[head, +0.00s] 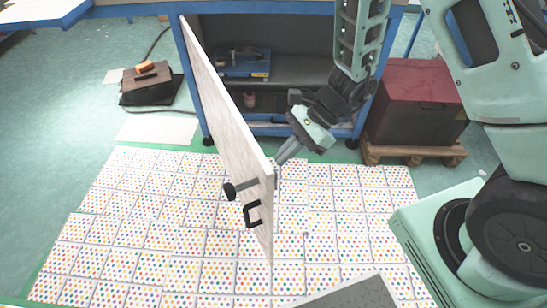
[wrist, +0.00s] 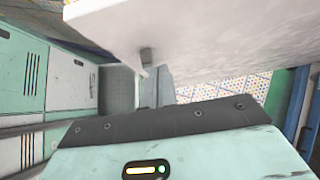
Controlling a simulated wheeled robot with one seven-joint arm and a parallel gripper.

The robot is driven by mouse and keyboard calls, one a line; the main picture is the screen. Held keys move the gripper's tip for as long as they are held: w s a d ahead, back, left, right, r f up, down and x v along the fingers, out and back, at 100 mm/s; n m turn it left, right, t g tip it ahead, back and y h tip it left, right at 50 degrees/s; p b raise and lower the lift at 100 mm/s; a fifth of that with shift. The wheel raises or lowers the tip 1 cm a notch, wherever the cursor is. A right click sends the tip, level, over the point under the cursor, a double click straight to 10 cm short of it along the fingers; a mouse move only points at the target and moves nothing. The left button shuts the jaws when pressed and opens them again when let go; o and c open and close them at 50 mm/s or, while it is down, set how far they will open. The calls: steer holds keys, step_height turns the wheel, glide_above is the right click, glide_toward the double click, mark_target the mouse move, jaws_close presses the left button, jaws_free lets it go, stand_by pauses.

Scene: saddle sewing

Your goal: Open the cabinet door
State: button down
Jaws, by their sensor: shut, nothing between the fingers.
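The cabinet door (head: 232,115) is a pale board that stands swung wide open, reaching out from the left side of the blue-framed cabinet (head: 281,130).
The open cabinet holds a blue toolbox (head: 243,62) on its upper shelf. A dark red box (head: 415,98) stands on a wooden pallet (head: 413,153) to the right. A black case (head: 152,84) lies on the floor at left. The dotted floor tiles (head: 130,215) left of the door are clear.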

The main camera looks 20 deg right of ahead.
steer(key=shift+s+a+r, duration=0.1)
steer(key=shift+a, duration=0.65)
steer(key=shift+s+a+r, duration=0.1)
steer(key=shift+a, duration=0.65)
